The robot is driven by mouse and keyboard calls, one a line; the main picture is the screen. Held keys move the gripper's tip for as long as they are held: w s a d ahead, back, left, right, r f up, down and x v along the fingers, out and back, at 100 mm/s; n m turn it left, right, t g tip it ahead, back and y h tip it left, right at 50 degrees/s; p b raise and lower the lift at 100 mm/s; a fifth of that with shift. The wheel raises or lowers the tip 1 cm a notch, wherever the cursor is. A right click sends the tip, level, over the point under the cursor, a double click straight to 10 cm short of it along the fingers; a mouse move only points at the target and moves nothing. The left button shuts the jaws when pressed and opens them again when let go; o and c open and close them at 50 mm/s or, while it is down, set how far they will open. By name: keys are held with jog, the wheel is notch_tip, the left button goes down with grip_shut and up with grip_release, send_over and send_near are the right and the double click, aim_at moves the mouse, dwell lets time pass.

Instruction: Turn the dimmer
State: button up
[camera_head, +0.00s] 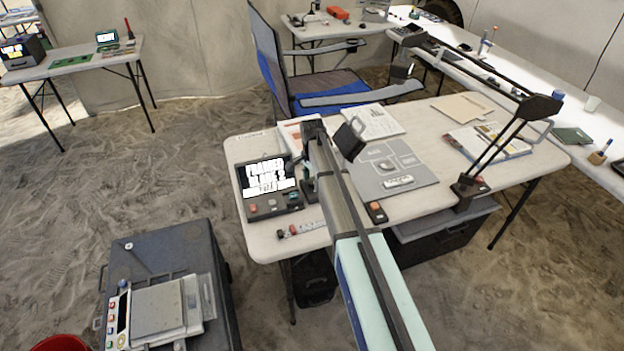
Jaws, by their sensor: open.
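A small dark box with an orange-red top (376,211) sits near the front edge of the table (430,118), right of my arm; it may be the dimmer, but I cannot tell for sure. A black desk lamp base (470,188) with a small red spot stands farther right, its jointed arm (505,135) rising above it. My gripper (310,180) is at the far end of my arm, over the table's left part beside the screen device. It is mostly hidden by my own arm. It is open, and nothing shows in it.
A screen device (268,187) with buttons stands at the left corner. A grey sheet (387,168), papers (372,122) and an open book (490,140) lie behind. A blue chair (325,85) is behind the table. A dark case (165,260) stands at lower left.

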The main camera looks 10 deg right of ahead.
jog(key=shift+f, duration=0.1)
grip_shut()
jog(key=shift+n, duration=0.3)
jog(key=n+b, duration=0.1)
jog(key=n, duration=0.2)
jog(key=n+b, duration=0.1)
jog(key=n, duration=0.8)
jog(key=shift+b, duration=0.4)
jog(key=shift+n, duration=2.5)
